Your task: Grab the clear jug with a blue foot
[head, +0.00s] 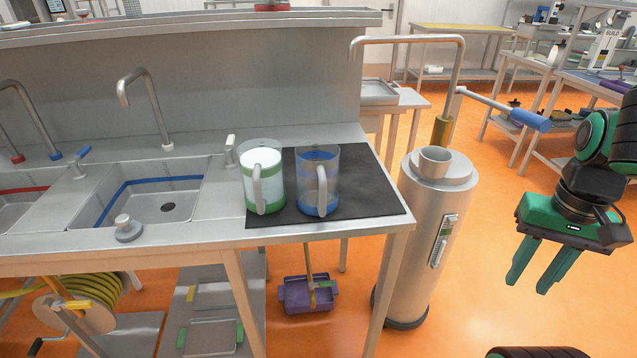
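Two clear jugs stand upright on a dark mat (382,207) at the right end of the steel counter. The jug with blue bands (309,187) is the right one; its handle faces the front, and its foot looks blue. The jug on the left has a green foot and white contents (262,160). My gripper (536,276) hangs in the air at the right, well apart from both jugs and past the steel cylinder. Its two green fingers are spread and nothing is between them.
A tall steel cylinder (424,250) with a bent pipe and a blue-handled lever (530,120) stands between the counter and my gripper. A sink (150,190) with a tap lies left of the jugs. The orange floor (480,300) is clear beneath my gripper.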

